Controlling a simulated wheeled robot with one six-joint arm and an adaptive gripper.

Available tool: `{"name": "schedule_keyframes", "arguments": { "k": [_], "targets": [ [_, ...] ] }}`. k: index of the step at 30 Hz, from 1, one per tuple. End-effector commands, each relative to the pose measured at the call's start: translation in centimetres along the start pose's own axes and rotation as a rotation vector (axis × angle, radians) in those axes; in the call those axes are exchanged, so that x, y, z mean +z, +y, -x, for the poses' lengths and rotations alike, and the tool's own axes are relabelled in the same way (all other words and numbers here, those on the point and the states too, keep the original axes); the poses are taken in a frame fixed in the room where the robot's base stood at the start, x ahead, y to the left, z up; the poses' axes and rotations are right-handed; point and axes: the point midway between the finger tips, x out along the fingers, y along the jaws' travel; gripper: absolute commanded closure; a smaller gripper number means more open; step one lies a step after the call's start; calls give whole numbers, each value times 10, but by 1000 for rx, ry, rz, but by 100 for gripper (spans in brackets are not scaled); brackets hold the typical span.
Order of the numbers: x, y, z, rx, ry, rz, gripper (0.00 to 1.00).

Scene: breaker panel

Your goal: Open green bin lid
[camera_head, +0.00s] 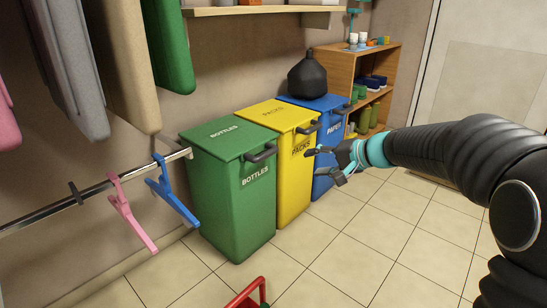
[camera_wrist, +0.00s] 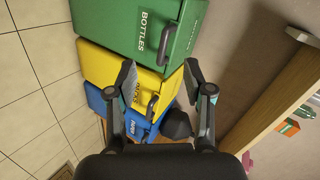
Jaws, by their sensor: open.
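The green bin (camera_head: 232,205) stands at the left end of a row of bins, marked "BOTTLES". Its green lid (camera_head: 215,133) lies flat and closed, with a dark handle (camera_head: 262,153) on the front edge. In the wrist view the green bin (camera_wrist: 110,22) is at the top, with its lid handle (camera_wrist: 165,45) above the space between my fingers. My gripper (camera_head: 325,164) is open and empty, in front of the yellow and blue bins and to the right of the green handle. In the wrist view the open fingers (camera_wrist: 160,80) stand apart, touching no handle.
The yellow bin (camera_head: 294,178) and blue bin (camera_head: 325,140) adjoin the green one. A black bag-like object (camera_head: 308,76) sits above the blue bin. A rail with a pink clip (camera_head: 130,215) and blue clip (camera_head: 170,190) is at left. Tiled floor (camera_head: 370,245) in front is mostly clear.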

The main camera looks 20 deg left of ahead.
Motion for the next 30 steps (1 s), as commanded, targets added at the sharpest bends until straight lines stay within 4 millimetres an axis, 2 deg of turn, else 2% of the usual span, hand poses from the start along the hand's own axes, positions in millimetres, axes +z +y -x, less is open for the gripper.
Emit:
{"name": "schedule_keyframes", "arguments": {
  "k": [1,3,6,10,15,20,23,30],
  "targets": [
    [-12,7,-26,-38,-1,-29,48],
    [-29,10,-53,-94,9,-64,48],
    [-50,16,-90,-167,26,-113,48],
    [-71,26,-128,-240,51,-166,48],
    [-86,34,-155,-293,74,-208,48],
    [-90,35,-166,-307,81,-219,48],
    [-91,31,-176,-308,80,-218,48],
    [-95,19,-216,-307,78,-218,48]
  ]
}}
